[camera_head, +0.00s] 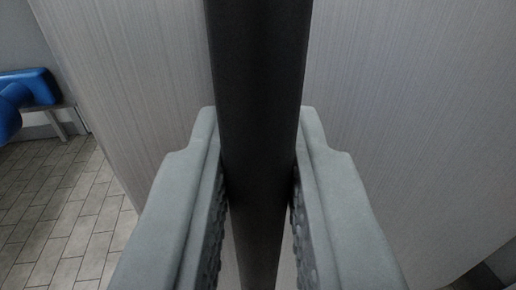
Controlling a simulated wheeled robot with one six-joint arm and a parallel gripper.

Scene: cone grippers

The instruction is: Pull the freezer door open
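The freezer door (420,110) is a brushed grey metal panel that fills most of the view. Its dark vertical bar handle (258,80) runs from the top edge down through the middle. My gripper (258,165) has one grey finger on each side of the handle, and the textured inner pads press against it or nearly so. The lower part of the handle passes between the fingers. The handle's ends are out of view.
A blue object (28,90) rests on or by a grey bench-like support (58,122) at the far left. Tiled floor (60,210) shows clear at the lower left. A dark strip shows at the lower right corner.

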